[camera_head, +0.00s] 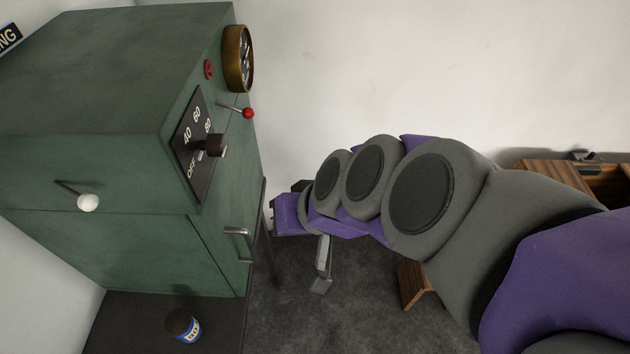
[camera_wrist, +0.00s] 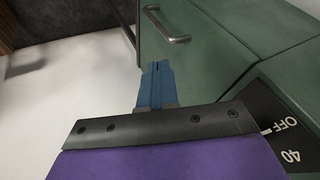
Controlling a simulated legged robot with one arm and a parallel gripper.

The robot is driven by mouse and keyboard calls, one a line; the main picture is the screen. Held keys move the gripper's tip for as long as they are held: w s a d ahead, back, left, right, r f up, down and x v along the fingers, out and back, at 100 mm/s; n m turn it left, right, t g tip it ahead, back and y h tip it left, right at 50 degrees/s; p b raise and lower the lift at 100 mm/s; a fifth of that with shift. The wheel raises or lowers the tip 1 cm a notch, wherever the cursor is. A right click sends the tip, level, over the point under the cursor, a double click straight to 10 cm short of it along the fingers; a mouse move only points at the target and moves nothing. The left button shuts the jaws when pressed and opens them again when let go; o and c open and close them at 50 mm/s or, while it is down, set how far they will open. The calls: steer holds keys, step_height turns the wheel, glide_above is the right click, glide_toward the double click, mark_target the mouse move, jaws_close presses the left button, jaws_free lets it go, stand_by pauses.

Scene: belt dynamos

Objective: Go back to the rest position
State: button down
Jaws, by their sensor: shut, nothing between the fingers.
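My gripper (camera_head: 321,280) is at the end of my arm, beside the right side of the green cabinet and apart from it in the head view. Its fingers (camera_wrist: 156,80) show in the wrist view as a narrow blue-grey pair, closed together with nothing held. The green cabinet (camera_head: 90,85) carries a black dial plate with a dark knob (camera_head: 212,146), a red-tipped lever (camera_head: 247,112) and a round brass gauge (camera_head: 238,58). In the wrist view, the cabinet's metal door handle (camera_wrist: 167,25) lies beyond the fingertips, and part of the dial plate (camera_wrist: 285,130) shows at right.
A white-knobbed lever (camera_head: 88,202) sits on the cabinet's left face. A jar with a blue label (camera_head: 184,325) stands on the dark base (camera_head: 125,325) below. Wooden furniture (camera_head: 555,172) is at right. Dark carpet (camera_head: 360,320) lies open below my arm.

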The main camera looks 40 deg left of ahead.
steer(key=w+d+f+m+t+h+b, duration=0.1)
steer(key=w+d+f+m+h, duration=0.15)
steer(key=d, duration=0.85)
steer(key=w+d+f+m+h+b, duration=0.1)
steer(key=w+d+f+m, duration=0.2)
steer(key=d, duration=0.7)
steer(key=s+d+f+m+h, duration=0.1)
steer(key=s+d, duration=0.1)
steer(key=d, duration=0.4)
steer(key=s+d+f+m+g+h, duration=0.1)
steer(key=s+d+m, duration=0.1)
steer(key=d, duration=0.4)
steer(key=s+d+f+m+h, duration=0.1)
steer(key=s+d+m, duration=0.1)
steer(key=d, duration=0.4)
steer(key=shift+s+d+f+g+b, duration=0.15)
steer(key=shift+s+f+g+b, duration=0.25)
steer(key=shift+s, duration=0.35)
